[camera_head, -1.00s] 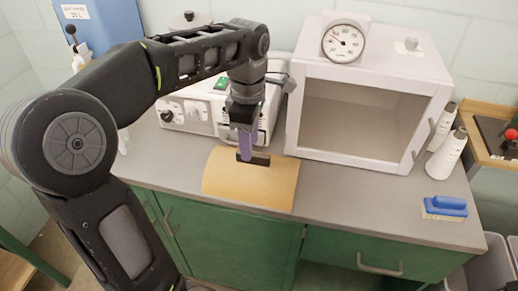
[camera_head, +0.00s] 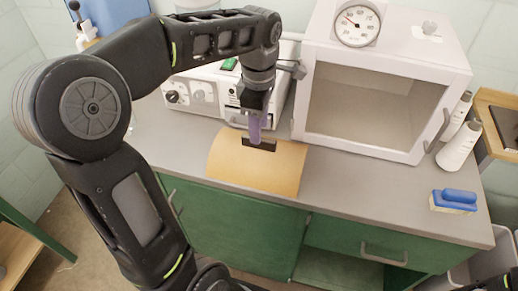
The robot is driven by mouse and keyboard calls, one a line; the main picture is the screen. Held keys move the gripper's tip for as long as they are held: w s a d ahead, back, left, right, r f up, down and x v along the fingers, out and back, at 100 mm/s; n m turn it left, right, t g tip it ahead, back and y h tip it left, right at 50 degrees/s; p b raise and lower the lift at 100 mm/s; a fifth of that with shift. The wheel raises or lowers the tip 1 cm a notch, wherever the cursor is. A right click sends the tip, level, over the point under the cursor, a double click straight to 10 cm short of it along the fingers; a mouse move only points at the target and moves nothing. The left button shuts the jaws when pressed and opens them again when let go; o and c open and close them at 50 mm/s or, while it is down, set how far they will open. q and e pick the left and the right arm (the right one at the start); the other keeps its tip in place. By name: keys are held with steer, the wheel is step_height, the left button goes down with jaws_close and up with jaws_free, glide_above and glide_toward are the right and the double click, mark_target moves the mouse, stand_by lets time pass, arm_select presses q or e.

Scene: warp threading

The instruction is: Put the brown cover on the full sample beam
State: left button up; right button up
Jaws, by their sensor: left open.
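The brown cover (camera_head: 280,172) is a tan, arched sheet lying on the counter near its front edge, in front of the white machine. A short dark bar (camera_head: 265,146) sits at the top of its arch. My left gripper (camera_head: 256,141) points down at this bar, with its purple fingers open at it. I cannot tell whether the fingers touch the bar or straddle it. No sample beam shows; I cannot see what is under the cover. My right gripper is not in view.
A white machine with knobs (camera_head: 187,95) stands behind the cover. A white open-fronted cabinet (camera_head: 375,152) with a dial gauge (camera_head: 357,23) stands to the right. White bottles (camera_head: 460,145) and a blue brush (camera_head: 455,197) are at the far right. Counter (camera_head: 350,189) before the cabinet is clear.

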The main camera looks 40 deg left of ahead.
mark_target(259, 150)
arm_select(q)
steer(key=shift+w+f+p, duration=0.1)
steer(key=shift+f+p, duration=0.2)
steer(key=shift+f, duration=2.3)
jaws_close()
